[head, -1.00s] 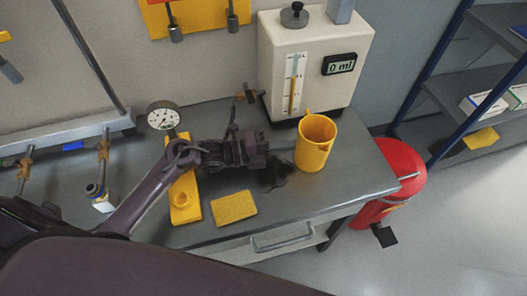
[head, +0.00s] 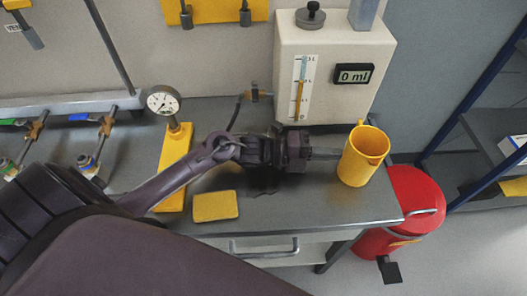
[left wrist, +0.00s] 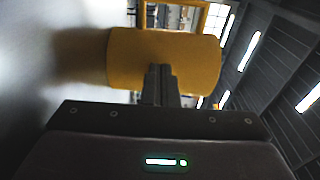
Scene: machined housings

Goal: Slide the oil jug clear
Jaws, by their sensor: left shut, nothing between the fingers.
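The yellow oil jug (head: 358,163) stands upright on the grey bench near its right end, in front of the dispenser's right side. In the left wrist view the jug (left wrist: 195,62) lies straight ahead, turned sideways in the picture. My left gripper (head: 338,154) is shut and empty, held low over the bench and pointing right. Its fingertips are against or very close to the jug's left side; exact contact is hard to tell. The shut fingers (left wrist: 158,84) overlap the jug in the left wrist view. My right gripper is not in view.
A cream dispenser (head: 325,95) reading 0 ml stands behind. A yellow sponge (head: 216,206) and a yellow block with a gauge (head: 164,103) are left of the gripper. The bench's right edge (head: 395,205) is close to the jug, with a red bin (head: 415,195) beyond.

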